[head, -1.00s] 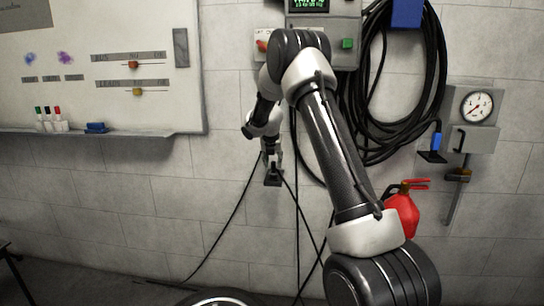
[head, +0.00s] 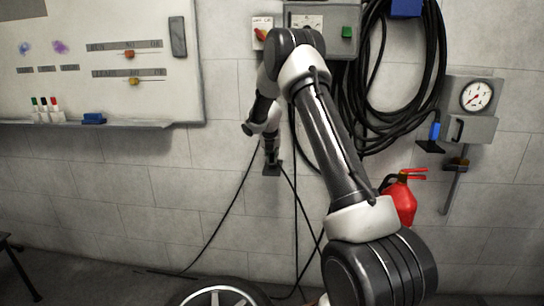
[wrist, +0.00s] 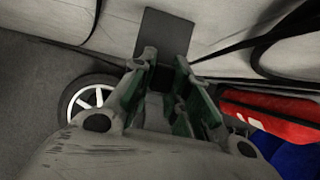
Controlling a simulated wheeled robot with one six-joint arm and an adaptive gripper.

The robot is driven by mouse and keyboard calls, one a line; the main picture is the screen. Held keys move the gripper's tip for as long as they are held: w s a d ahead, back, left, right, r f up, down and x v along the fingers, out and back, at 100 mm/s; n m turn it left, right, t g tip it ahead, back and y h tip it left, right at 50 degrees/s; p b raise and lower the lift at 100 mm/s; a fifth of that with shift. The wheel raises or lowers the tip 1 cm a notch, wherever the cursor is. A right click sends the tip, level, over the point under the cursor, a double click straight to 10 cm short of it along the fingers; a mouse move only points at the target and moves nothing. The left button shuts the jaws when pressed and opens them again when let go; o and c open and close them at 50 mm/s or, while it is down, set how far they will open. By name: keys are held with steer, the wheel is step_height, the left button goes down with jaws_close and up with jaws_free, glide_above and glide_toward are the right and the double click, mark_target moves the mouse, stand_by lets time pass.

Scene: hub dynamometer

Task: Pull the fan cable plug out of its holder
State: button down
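A dark square plate (wrist: 175,32), which looks like a cable holder on the wall, lies just beyond my fingertips in the wrist view. It also shows in the head view (head: 272,170), low on the wall. My gripper (wrist: 166,60) has its two green-padded fingers apart around a gap in front of this plate. In the head view my gripper (head: 270,151) is small and dark, right above the plate. I cannot make out the plug between the fingers. A blue plug (head: 435,131) sits in another black holder at the right.
Thin black cables (head: 222,222) run from near my gripper to the floor. A red fire extinguisher (head: 402,199) hangs at the right, and a coiled black cable (head: 440,62) above it. A wheel (head: 220,298) stands below.

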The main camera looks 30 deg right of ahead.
steer(key=shift+r, duration=0.75)
stand_by(0.4)
steer(key=shift+r, duration=2.05)
